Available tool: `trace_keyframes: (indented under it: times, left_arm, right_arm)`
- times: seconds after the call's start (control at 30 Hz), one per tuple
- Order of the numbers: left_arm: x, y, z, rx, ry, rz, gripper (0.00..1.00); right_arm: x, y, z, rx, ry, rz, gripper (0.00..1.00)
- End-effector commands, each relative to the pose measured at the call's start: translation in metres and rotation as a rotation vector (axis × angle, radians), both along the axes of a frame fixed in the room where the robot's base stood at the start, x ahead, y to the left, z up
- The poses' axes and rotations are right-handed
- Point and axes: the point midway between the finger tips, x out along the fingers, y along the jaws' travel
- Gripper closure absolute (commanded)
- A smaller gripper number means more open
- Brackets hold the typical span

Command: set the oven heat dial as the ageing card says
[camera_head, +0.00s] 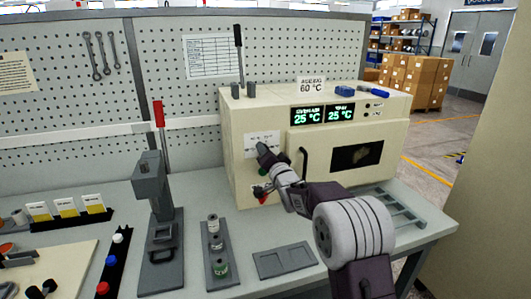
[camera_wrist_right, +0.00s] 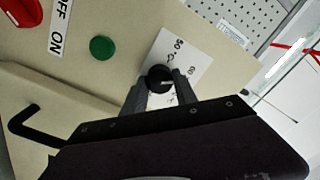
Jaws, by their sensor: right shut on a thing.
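The cream oven (camera_head: 345,119) stands at the right of the bench. The ageing card (camera_head: 311,84) on its top reads 60 °C. Both green displays (camera_head: 323,114) read 25 °C. The heat dial is a small black knob (camera_wrist_right: 160,78) on a white scale label (camera_wrist_right: 183,52), which also shows in the head view (camera_head: 262,138). A light pointer mark shows on the knob; the tilted scale numbers are too small to read surely. My right gripper (camera_head: 267,154) is shut on the knob, one finger on each side (camera_wrist_right: 160,91). My left gripper is out of view.
Beside the dial are a green button (camera_wrist_right: 102,48), a red switch (camera_wrist_right: 22,11) and an OFF/ON label (camera_wrist_right: 60,28). A black door handle (camera_wrist_right: 28,125) sticks out nearby. A press (camera_head: 155,205) and a spindle rack (camera_head: 215,255) stand left of the oven.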

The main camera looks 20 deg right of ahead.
Motion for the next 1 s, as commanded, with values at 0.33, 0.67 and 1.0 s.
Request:
trace_keyframes:
  times: [0.33, 0.67, 1.0]
  left_arm:
    - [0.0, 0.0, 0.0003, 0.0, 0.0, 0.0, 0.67]
    - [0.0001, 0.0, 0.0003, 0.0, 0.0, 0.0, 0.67]
    - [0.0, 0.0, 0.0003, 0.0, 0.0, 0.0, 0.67]
  right_arm:
    - [-0.0001, 0.0001, -0.0011, 0.057, 0.004, 0.0, 1.0]
    - [-0.0001, 0.0, -0.0012, 0.057, 0.004, 0.0, 1.0]
    - [-0.0001, 0.0, -0.0006, 0.057, 0.003, 0.0, 0.44]
